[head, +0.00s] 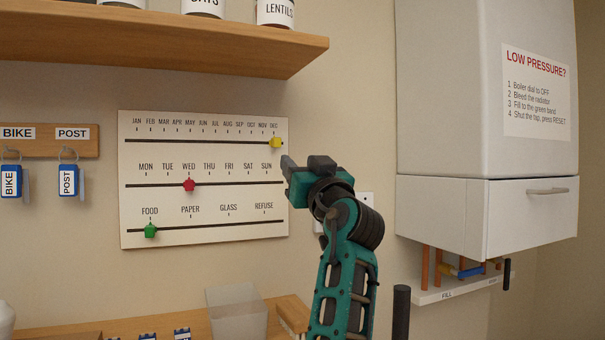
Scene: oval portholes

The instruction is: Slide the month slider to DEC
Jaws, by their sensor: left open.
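A cream wall board (203,220) carries three dark slots, one under each row of labels. The top row holds the months, and its yellow month slider (276,142) sits at the right end of the slot, under DEC. My left gripper (287,163) is open, just below and right of the yellow slider near the board's right edge. It appears apart from the slider, though the depth between them is hard to judge. My right gripper is not in view.
A red slider (189,185) sits under WED and a green slider (150,230) under FOOD. A wooden shelf (160,45) overhangs the board. A white boiler (480,110) stands out on the right. A translucent bin (237,312) is below.

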